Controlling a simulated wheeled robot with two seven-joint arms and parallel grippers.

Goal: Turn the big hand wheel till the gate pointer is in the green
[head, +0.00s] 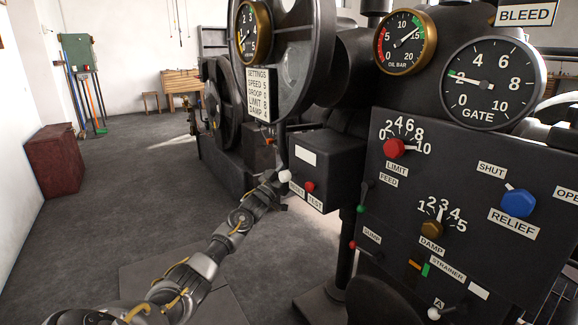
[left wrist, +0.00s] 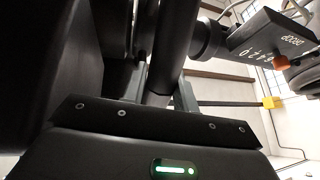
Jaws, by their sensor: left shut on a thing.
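The GATE gauge (head: 487,84) is a black dial at the upper right of the head view. Its white pointer lies leftward near the 2, close to a small green mark; the overlap is too small to judge. My left arm reaches in from the lower left, and my left gripper (head: 272,181) is beside the black RESET/TEST box, near a white ball knob (head: 284,176). In the left wrist view, its fingers are shut on a dark round bar (left wrist: 178,45). I cannot tell whether this bar belongs to the big hand wheel. My right gripper is out of view.
The control panel (head: 400,262) with red, blue and brass knobs stands at the right. The RESET/TEST box (head: 325,160) juts out beside my gripper. A dark wheel (head: 222,103) stands behind. A red-brown cabinet (head: 55,160) is at left; the floor between is clear.

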